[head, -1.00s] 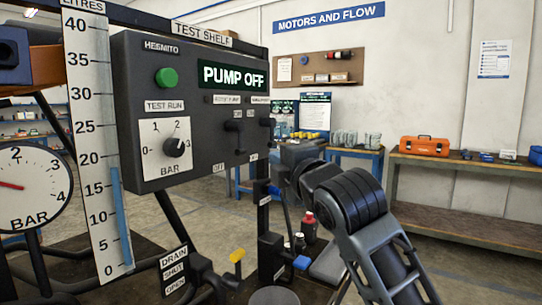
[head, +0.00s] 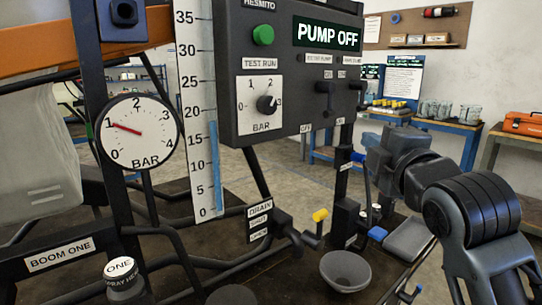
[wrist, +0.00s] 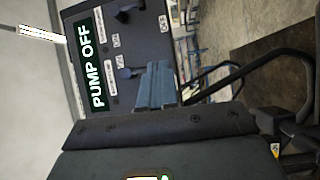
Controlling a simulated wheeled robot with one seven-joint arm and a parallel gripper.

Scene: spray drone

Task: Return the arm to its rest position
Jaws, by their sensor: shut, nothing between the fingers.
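My gripper (head: 372,148) is right of the dark control panel (head: 290,90) in the head view, below the panel's right-hand levers. The arm reaches up to it from the lower right corner. In the wrist view the blue-grey fingers (wrist: 155,85) are together with nothing held, in front of the panel's lower edge. A lever (wrist: 128,73) shows close to the left of the fingers; I cannot tell whether they touch. The panel display reads PUMP OFF.
A pressure gauge (head: 138,132) and a litre scale (head: 200,110) stand left of the panel. A yellow-handled valve (head: 319,217) and a grey cup (head: 345,270) are below. Workbenches (head: 445,125) stand behind. Open floor lies between them.

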